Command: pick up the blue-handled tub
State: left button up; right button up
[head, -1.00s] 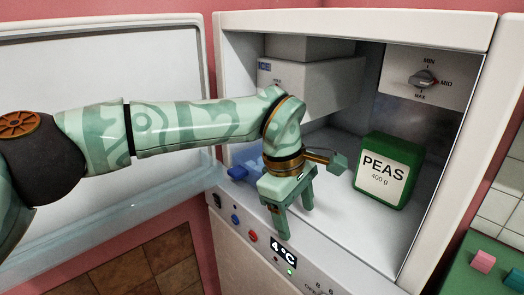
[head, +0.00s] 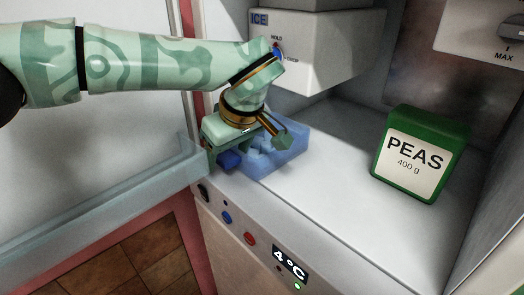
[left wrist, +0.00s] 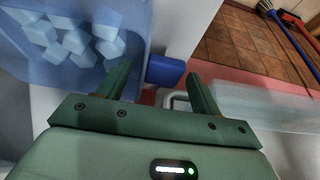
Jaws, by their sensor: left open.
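The tub (head: 283,158) is translucent blue and stands on the fridge floor at its left side, near the front edge. Its solid blue handle (head: 230,160) points toward the front left. The left wrist view shows ice cubes inside the tub (left wrist: 138,20). My left gripper (head: 224,150) is at the handle, partly covering the tub. In the left wrist view its open fingers (left wrist: 158,72) stand on either side of the handle (left wrist: 166,70), with a visible gap on the right. I cannot tell whether the left finger touches it. My right gripper is not in view.
A green PEAS box (head: 418,155) stands to the right inside the fridge. A white ICE unit (head: 330,55) hangs above and behind the tub. The open fridge door (head: 90,190) is at left. The floor between tub and peas is clear.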

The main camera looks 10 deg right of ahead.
pick_arm(q)
jog(key=shift+w+a+f, duration=0.1)
jog(key=shift+f, duration=0.2)
jog(key=shift+r, duration=0.15)
jog(key=shift+c, duration=0.6)
jog(key=c, duration=1)
jog(key=shift+r, duration=0.1)
jog(key=shift+c, duration=0.2)
